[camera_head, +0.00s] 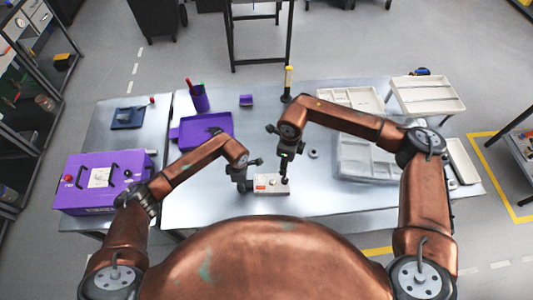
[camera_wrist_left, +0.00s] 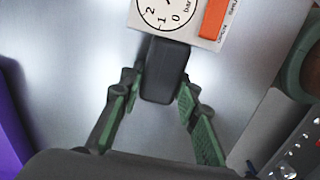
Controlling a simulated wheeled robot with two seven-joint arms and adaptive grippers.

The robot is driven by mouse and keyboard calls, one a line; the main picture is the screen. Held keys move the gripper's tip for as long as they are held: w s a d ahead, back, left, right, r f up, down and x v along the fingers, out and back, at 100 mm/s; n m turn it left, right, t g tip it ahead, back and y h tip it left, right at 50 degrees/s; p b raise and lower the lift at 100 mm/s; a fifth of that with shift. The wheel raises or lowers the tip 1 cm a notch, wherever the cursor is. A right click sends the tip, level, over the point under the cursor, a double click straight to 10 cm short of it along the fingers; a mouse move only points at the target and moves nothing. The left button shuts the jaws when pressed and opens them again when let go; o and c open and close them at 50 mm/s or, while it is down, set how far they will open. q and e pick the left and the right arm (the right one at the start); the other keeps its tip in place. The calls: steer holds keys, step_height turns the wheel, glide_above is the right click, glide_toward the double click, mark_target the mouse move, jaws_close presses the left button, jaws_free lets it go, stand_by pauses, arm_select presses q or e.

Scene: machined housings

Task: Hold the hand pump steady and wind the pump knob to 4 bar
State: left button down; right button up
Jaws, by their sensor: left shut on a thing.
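The hand pump (camera_head: 268,190) is a small light box with an orange label, lying on the metal table in front of me. The left wrist view shows part of its face (camera_wrist_left: 188,12), with a dial marked 0, 1, 2 and "bar"; the rest of the dial is cut off. My left gripper (camera_head: 249,186) is shut on the pump's dark grey handle (camera_wrist_left: 165,72), with one finger on each side. My right gripper (camera_head: 284,174) points down over the right part of the pump. It hides the pump knob, and its fingers are too small to read.
A purple tray (camera_head: 182,142) and a purple cup of pens (camera_head: 199,100) stand to the left. A purple case (camera_head: 72,202) is at far left. Pale trays (camera_head: 342,170) fill the right side. A yellow-topped post (camera_head: 288,82) stands behind. Bare table lies around the pump.

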arm_select(q)
steer(key=c, duration=1.4)
jaws_free()
